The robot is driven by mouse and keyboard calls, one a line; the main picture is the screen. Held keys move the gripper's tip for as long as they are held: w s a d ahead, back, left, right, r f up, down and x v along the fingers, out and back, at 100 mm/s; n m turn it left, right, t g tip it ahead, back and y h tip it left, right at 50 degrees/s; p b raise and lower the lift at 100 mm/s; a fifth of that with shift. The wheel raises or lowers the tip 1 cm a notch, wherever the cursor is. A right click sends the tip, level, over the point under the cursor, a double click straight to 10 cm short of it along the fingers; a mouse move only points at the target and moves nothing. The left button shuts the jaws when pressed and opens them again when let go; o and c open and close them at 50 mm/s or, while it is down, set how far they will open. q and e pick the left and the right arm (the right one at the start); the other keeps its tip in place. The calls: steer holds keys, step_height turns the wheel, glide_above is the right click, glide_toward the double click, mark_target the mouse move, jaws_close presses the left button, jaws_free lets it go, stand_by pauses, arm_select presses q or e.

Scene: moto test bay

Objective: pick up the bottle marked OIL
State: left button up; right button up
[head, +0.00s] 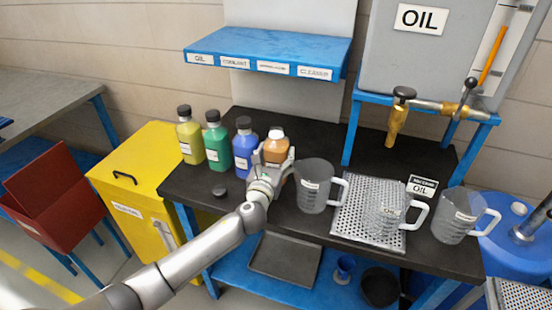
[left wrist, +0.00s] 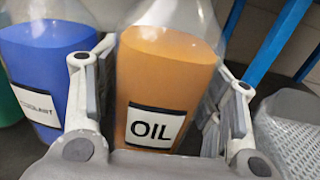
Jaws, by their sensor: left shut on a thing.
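The bottle marked OIL (head: 277,148) holds orange liquid and has a white cap in the head view. It stands upright on the black bench at the right end of a row of bottles. My left gripper (head: 272,165) is around its body, one finger on each side, and shut on it. In the left wrist view the bottle (left wrist: 165,75) fills the space between the fingers of my left gripper (left wrist: 160,110), its OIL label facing the camera. The bottle's lower part is hidden behind my gripper in the head view. My right gripper is not in view.
A blue bottle (head: 245,147) stands close on the left, with green (head: 216,142) and yellow (head: 190,138) bottles beyond. A clear jug (head: 313,187) is close on the right. A blue shelf (head: 270,48) overhangs behind. A black cap (head: 219,191) lies on the bench (head: 190,190).

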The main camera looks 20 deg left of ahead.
mark_target(276, 131)
arm_select(q)
step_height(276, 131, up, 4)
steer(key=shift+r+p, duration=0.1)
steer(key=shift+p, duration=0.3)
steer(key=shift+r+p, duration=0.3)
steer(key=shift+r, duration=1.8)
steer(key=shift+r, duration=0.15)
